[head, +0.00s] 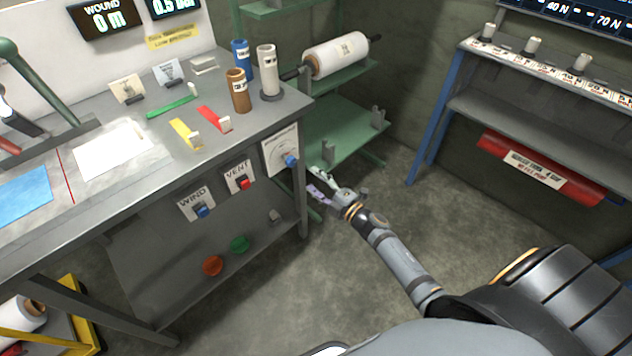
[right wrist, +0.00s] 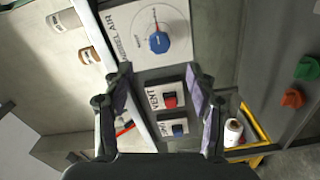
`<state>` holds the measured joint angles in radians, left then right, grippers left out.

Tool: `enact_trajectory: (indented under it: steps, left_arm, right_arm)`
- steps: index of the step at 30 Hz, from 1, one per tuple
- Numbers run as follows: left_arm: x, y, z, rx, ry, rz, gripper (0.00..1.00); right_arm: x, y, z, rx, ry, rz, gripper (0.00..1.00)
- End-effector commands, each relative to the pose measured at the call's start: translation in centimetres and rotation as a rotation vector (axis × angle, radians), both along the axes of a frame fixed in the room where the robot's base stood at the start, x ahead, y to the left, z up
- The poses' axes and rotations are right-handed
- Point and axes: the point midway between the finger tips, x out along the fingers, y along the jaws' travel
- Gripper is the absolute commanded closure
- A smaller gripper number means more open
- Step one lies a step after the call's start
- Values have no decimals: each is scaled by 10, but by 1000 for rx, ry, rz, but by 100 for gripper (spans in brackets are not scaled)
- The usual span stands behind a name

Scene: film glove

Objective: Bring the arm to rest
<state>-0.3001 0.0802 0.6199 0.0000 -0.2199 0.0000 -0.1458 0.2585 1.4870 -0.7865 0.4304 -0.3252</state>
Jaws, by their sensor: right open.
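My right gripper (head: 318,184) is open and empty in the head view, in front of the right end of the workbench's front panel. In the right wrist view its two fingers (right wrist: 160,100) stand apart with nothing between them. Beyond them is the bench front with the blue dial (right wrist: 159,42), the red VENT knob (right wrist: 170,101) and the blue WIND knob (right wrist: 178,129). I cannot see any contact between the fingers and the panel. My left gripper is not in view.
The grey workbench (head: 290,102) carries brown, blue and white rolls, coloured strips and a white sheet. A green rack (head: 345,140) holds a large white roll (head: 335,55). A shelf (head: 530,100) with a red roll (head: 540,168) stands right. Floor (head: 400,215) between is clear.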

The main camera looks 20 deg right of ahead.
Motion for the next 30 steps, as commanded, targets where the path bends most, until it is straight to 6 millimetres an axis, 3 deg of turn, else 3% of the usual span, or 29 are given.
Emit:
enact_trajectory:
  steps: [14, 17, 20, 23, 24, 26, 30]
  left_arm:
    - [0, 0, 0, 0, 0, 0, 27]
    - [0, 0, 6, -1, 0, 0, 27]
    - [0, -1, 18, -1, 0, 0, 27]
    - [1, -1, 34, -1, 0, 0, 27]
    - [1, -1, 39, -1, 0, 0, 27]
    - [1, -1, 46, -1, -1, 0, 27]
    - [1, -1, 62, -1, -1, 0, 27]
  right_arm:
    - [0, 0, 0, 2, 1, -1, 42]
    - [-4, -7, -15, 39, 53, -35, 42]
    - [-22, -27, -63, 150, 209, -144, 42]
    - [-63, -51, -133, 302, 431, -313, 42]
    - [-85, -59, -162, 359, 520, -385, 42]
    - [-121, -67, -201, 437, 645, -491, 42]
    - [-224, -74, -275, 590, 921, -741, 42]
